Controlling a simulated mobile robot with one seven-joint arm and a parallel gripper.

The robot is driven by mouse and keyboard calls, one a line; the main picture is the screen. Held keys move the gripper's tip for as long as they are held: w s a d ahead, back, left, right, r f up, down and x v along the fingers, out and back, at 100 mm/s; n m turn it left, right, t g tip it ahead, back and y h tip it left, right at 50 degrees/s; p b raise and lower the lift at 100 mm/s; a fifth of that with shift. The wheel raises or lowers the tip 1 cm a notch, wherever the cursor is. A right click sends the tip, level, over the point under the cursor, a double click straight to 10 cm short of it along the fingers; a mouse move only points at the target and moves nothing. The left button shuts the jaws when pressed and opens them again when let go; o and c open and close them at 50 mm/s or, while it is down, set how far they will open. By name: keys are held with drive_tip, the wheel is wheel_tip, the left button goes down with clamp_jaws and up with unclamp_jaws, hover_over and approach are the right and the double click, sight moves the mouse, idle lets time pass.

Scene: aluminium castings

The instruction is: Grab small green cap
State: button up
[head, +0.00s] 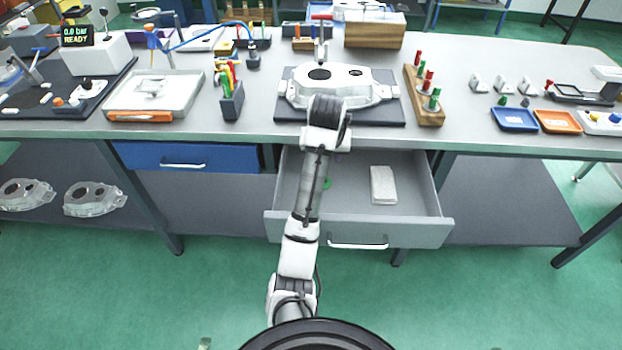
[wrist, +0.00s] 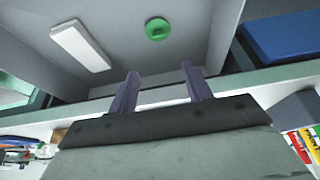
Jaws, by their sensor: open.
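A small green cap (wrist: 158,29) lies on the grey floor of the open drawer in the wrist view. It has a slot-like dark mark on its face. In the head view the cap (head: 327,183) shows only partly, beside my arm. My gripper (wrist: 158,74) is open and empty in the wrist view. Its two fingers are apart, and the cap appears beyond their tips, not between them. In the head view the gripper's fingers are hidden behind my arm.
The drawer (head: 428,205) is pulled out under the bench. A white block (head: 383,185) lies in it, right of the cap. The bench edge is close to my arm. A casting (head: 365,90) sits on a dark mat above, and a closed blue drawer (head: 215,158) is at left.

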drive_tip(key=b+x, duration=0.5)
drive_tip(key=x, duration=0.2)
drive_tip(key=shift+w+f, duration=0.1)
drive_tip(key=shift+f, duration=0.3)
drive_tip(key=x, duration=0.2)
drive_tip(key=s+p+x, duration=0.1)
drive_tip(key=x, duration=0.1)
drive_tip(key=shift+w+f, duration=0.15)
drive_tip(key=shift+f, duration=0.35)
drive_tip(key=shift+w+f, duration=0.15)
drive_tip(key=shift+f, duration=0.3)
drive_tip(key=c, duration=1)
